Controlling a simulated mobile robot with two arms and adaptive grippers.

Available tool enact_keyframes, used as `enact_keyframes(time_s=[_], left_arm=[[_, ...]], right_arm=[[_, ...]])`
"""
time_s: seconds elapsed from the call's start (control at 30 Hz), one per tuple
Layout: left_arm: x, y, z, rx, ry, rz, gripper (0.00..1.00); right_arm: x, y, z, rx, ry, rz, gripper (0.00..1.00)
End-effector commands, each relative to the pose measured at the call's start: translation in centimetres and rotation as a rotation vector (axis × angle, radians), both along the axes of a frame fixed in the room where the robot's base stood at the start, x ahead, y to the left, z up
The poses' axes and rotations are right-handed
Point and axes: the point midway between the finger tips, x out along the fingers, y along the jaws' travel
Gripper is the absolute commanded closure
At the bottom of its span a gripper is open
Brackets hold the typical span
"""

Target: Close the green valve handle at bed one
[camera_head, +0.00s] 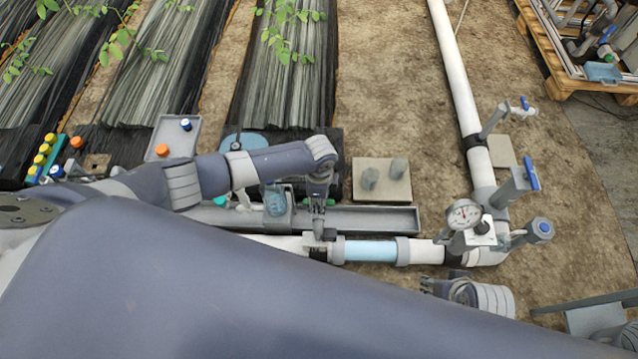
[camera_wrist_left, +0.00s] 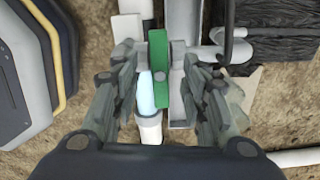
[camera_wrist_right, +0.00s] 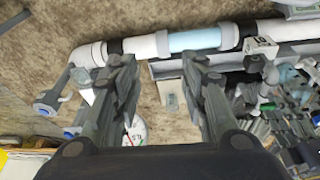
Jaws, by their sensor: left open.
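The green valve handle (camera_wrist_left: 161,68) shows in the left wrist view as a long flat bar with a round screw on its face. It lies lengthwise over the pipe, between the fingers of my left gripper (camera_wrist_left: 160,72). Those fingers are open, with a gap on each side of the bar. In the head view my left gripper (camera_head: 318,222) points down at the pipe, and I cannot make out the handle clearly there. My right gripper (camera_wrist_right: 160,75) is open and empty in the right wrist view. In the head view it is low near the pipe's right end (camera_head: 440,287).
A clear blue pipe section (camera_head: 370,251) lies right of my left gripper. A pressure gauge (camera_head: 463,214) and blue-handled valves (camera_head: 531,175) stand at the right pipe corner. A grey trough (camera_head: 370,219) runs behind the pipe. Bare soil (camera_head: 400,100) lies beyond.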

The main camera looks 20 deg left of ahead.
Motion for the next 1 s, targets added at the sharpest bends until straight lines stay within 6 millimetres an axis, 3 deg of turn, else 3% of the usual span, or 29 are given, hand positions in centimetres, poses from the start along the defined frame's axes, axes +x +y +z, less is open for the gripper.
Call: enact_keyframes(time_s=[0.47,1.0], left_arm=[[0.0,0.0,2.1,0.0,0.0,0.0,0.59],[0.0,0.0,4.5,0.0,0.0,0.001,0.59]], right_arm=[[-0.6,0.1,-7.1,-0.002,0.041,0.007,0.6],[-3.8,-0.3,-14.5,-0.007,0.085,0.015,0.6]])
